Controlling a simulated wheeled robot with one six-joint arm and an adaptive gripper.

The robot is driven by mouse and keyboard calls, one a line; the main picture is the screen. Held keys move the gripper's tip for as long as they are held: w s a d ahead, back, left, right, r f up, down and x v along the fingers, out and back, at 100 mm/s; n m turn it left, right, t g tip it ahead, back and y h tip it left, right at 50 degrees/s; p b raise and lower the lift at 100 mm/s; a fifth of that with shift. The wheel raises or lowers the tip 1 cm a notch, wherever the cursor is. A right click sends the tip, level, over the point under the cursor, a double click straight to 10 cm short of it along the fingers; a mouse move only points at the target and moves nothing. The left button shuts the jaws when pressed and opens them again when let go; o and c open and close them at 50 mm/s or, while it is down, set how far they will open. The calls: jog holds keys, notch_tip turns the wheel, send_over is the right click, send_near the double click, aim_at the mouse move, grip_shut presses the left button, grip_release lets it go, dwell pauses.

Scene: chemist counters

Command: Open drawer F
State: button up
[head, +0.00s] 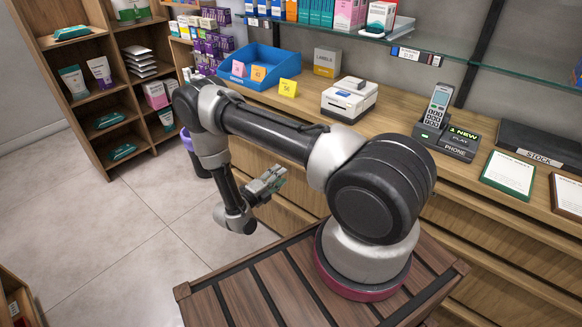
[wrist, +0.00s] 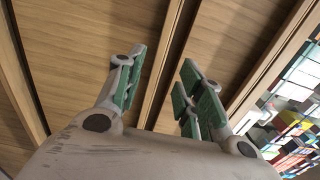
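Wooden drawer fronts (head: 468,222) run along the counter's front below its top, partly hidden behind my arm. No letter shows on them, so I cannot tell which is drawer F. My gripper (head: 268,183) is in front of the drawers at the left part of the counter in the head view. In the wrist view my gripper (wrist: 163,68) is open, its green-padded fingers apart with nothing between them. Beyond them are wooden fronts (wrist: 90,45) split by dark slanting gaps. I cannot tell whether the fingers touch the wood.
The counter top (head: 400,112) holds a blue bin (head: 262,62), a label printer (head: 349,100), a phone (head: 436,106) and framed cards. A purple bin (head: 195,153) stands on the floor by the counter's left end. Open shelving (head: 98,75) is at the left. The tiled floor (head: 120,225) is clear.

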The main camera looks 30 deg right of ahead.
jog(key=x, duration=0.7)
jog(key=shift+d, duration=0.35)
jog(key=shift+w, duration=0.1)
grip_shut()
